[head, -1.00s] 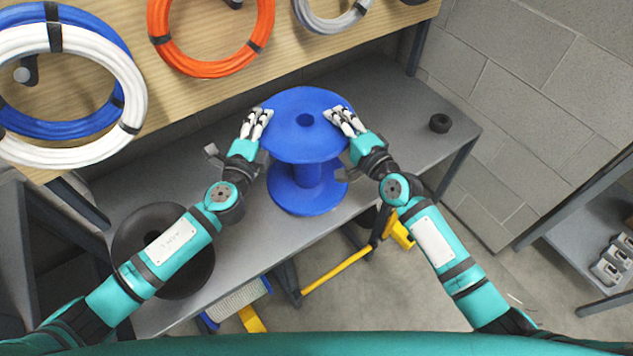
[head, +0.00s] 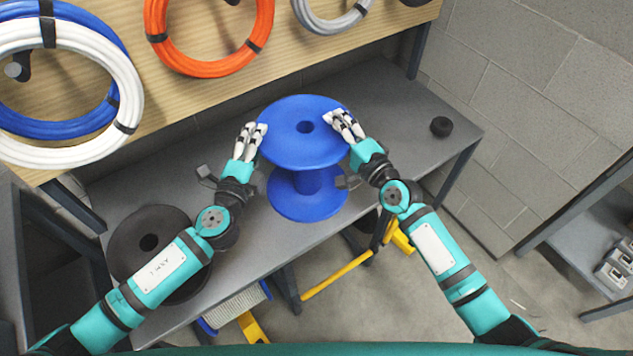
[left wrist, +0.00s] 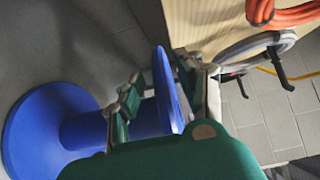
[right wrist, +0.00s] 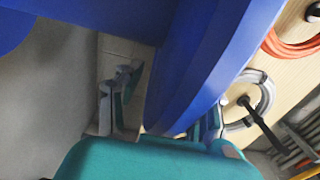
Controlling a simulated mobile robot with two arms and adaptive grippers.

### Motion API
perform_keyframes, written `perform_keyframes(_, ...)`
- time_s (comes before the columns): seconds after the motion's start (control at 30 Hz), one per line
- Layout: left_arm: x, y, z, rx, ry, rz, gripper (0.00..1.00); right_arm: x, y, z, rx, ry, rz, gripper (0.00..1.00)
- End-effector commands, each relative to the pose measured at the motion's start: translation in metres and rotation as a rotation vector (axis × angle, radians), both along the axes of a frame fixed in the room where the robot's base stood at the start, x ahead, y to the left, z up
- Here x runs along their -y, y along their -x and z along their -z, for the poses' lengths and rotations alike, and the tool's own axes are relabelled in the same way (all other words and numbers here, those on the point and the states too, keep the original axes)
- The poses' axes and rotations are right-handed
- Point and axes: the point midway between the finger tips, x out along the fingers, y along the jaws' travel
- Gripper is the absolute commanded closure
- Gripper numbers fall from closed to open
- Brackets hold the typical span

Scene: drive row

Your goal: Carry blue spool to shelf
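The blue spool (head: 308,196) stands upright on the grey shelf (head: 385,95), its lower flange inside the front edge and apparently resting on it. My left gripper (head: 254,130) is at the left rim of the upper flange. In the left wrist view, the flange (left wrist: 165,85) lies between its open fingers, with a gap on one side. My right gripper (head: 344,122) is at the right rim. In the right wrist view, its fingers are apart, the spool's flange (right wrist: 190,75) lies between them, and a gap shows beside the left finger.
A black spool (head: 125,238) stands on the shelf at left, partly behind my left arm. A small black roll (head: 441,127) sits at right. Orange (head: 155,45), white and blue cable coils hang on the wooden board behind. A yellow-handled item (head: 340,275) is below.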

Motion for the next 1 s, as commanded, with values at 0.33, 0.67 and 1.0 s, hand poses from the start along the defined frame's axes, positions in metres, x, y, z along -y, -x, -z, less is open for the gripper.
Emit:
perform_keyframes(0.33,-0.017,0.067,0.001,-0.003,-0.002,-0.002,0.63,0.0,0.0,0.0,0.0,0.0,0.0,0.63)
perform_keyframes(0.67,-0.02,0.081,0.0,0.0,-0.002,-0.002,0.63,0.009,0.014,0.001,-0.002,0.001,0.0,0.63)
perform_keyframes(1.0,-0.02,0.081,0.0,0.0,-0.001,-0.002,0.63,0.046,0.075,0.001,-0.003,0.003,-0.001,0.63)
